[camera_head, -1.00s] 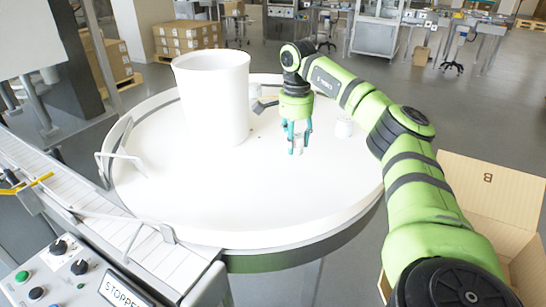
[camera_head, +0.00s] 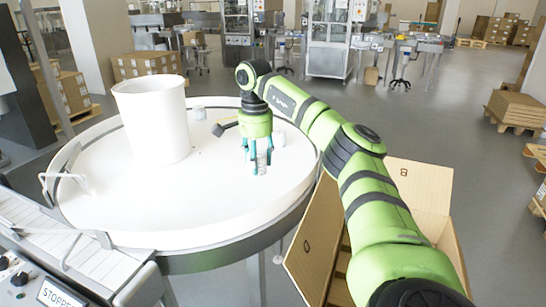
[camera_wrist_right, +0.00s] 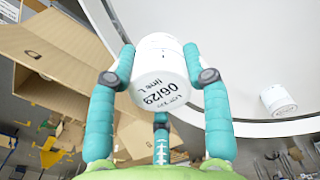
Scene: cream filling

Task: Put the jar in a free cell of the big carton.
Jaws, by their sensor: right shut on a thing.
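A small white jar (camera_wrist_right: 163,80) with a dark printed "06/29" shows close up in the right wrist view. My right gripper (camera_wrist_right: 160,75) is shut on it, with its teal fingers around the jar's side. In the head view, the right gripper (camera_head: 258,160) points down over the white round table, and the jar (camera_head: 262,162) shows partly between its fingers. The big open carton (camera_head: 428,222) stands at the lower right, partly hidden behind my right arm; its cells barely show. The carton (camera_wrist_right: 45,48) also shows at the left of the right wrist view. My left gripper is out of view.
Carton flaps (camera_head: 316,240) stick out between table and arm.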

